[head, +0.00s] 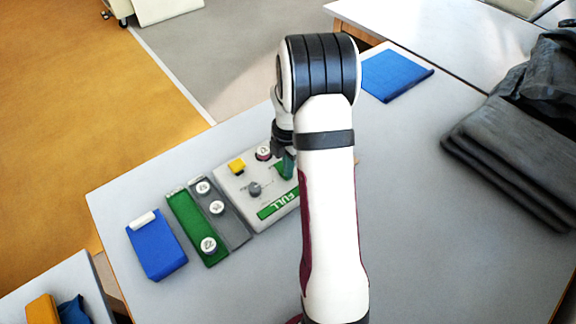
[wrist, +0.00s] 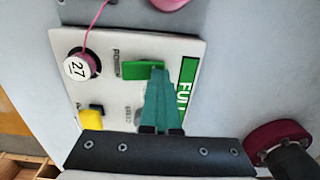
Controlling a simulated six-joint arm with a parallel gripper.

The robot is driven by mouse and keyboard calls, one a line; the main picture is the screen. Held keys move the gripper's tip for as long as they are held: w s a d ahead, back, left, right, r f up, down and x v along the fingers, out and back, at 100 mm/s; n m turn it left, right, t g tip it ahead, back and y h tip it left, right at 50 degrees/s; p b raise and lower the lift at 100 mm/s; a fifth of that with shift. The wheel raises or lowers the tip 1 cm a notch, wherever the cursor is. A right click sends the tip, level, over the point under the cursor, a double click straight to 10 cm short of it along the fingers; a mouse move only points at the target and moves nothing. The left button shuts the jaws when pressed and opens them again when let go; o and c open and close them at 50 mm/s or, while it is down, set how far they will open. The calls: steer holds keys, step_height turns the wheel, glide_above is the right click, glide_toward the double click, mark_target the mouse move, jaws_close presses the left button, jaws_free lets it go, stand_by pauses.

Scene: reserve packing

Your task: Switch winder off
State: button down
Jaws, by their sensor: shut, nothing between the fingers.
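The winder (head: 234,187) is a pale panel on the table, left of my arm. In the wrist view its face (wrist: 112,47) carries a green rocker switch (wrist: 136,70) beside lettering that looks like POWER. It also has a yellow button (wrist: 91,116), a grey knob (head: 254,188), a green FULL label (wrist: 186,86) and a round spool marked 27 (wrist: 77,68) with pink thread. My gripper (wrist: 159,74) is shut and empty, its teal fingertips over or against the switch's right end. I cannot tell whether they touch. My gripper also shows in the head view (head: 288,166). The switch's setting is unclear.
Left of the winder lie a grey strip (head: 231,229) and a green strip (head: 183,210) with round labelled spools, then a blue box (head: 158,251). A blue sheet (head: 396,74) lies at the back. Dark folded cloth (head: 520,150) is at right. The front table area is clear.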

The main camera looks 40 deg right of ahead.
steer(key=shift+w+r, duration=0.35)
steer(key=shift+w, duration=0.4)
steer(key=s+r, duration=0.3)
steer(key=r, duration=1)
steer(key=shift+r, duration=0.35)
steer(key=shift+s, duration=0.1)
